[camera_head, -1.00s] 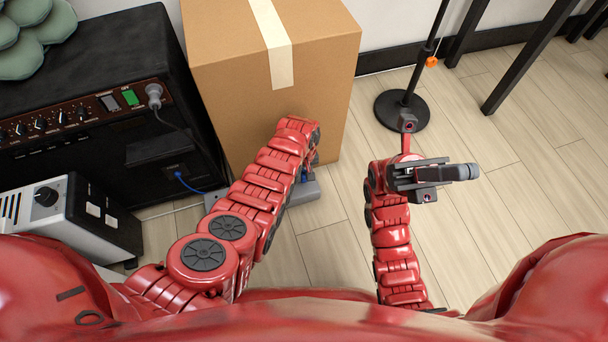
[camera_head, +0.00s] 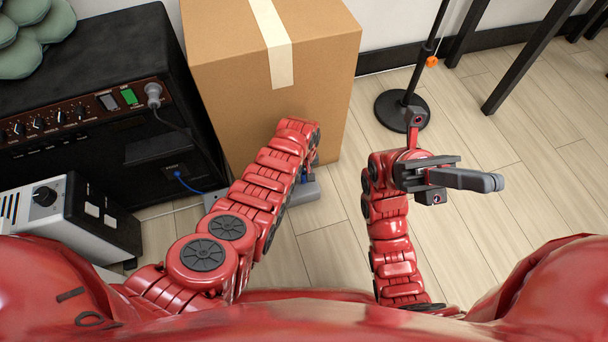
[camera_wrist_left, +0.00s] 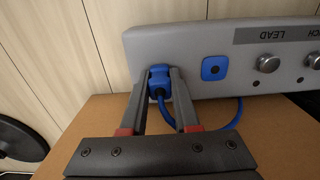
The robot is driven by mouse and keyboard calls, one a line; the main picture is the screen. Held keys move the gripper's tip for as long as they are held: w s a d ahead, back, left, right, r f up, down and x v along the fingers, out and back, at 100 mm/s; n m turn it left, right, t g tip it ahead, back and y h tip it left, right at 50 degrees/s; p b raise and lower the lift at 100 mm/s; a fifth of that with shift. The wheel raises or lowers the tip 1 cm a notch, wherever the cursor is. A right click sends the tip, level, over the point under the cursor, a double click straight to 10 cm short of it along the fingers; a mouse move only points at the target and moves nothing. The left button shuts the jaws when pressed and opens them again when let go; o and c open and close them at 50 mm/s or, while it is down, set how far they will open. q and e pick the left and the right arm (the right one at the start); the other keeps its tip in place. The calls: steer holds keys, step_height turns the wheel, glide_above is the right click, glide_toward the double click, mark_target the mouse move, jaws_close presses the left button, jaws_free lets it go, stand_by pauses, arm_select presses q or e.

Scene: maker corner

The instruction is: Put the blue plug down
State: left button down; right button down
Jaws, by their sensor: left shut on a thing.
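My left gripper (camera_wrist_left: 160,95) is shut on the blue plug (camera_wrist_left: 158,78) in the left wrist view. A blue cable (camera_wrist_left: 236,118) loops from the plug to the right. The plug is against the near face of a grey unit (camera_wrist_left: 185,45) marked LEAD, left of a blue square socket (camera_wrist_left: 214,68); I cannot tell whether it is seated or only touching. In the head view my left arm hides most of that gripper, with a little blue (camera_head: 304,175) showing by the grey unit (camera_head: 306,193). My right gripper (camera_head: 468,180) is raised over the floor, its fingers seen edge-on.
A taped cardboard box (camera_head: 225,90) stands just behind the left gripper. A black amplifier (camera_head: 90,60) and a white-and-black device (camera_head: 95,225) are at the left. A round stand base (camera_head: 388,110) stands behind the right gripper. The floor (camera_head: 520,240) at the right is clear.

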arm_select(q)
steer(key=shift+f, duration=0.3)
steer(key=c, duration=0.7)
jaws_free()
steer(key=shift+o, duration=0.2)
arm_select(e)
steer(key=shift+s+d+r+n+t+h, duration=0.2)
steer(key=shift+s+d+n+t+h, duration=0.1)
steer(key=shift+s+n+t+h, duration=0.15)
steer(key=shift+s+d+r+n+t+h, duration=0.2)
steer(key=shift+s+d+n+t+h, duration=0.15)
steer(key=shift+s+t+h, duration=0.15)
steer(key=shift+w+a, duration=0.1)
steer(key=shift+w, duration=0.05)
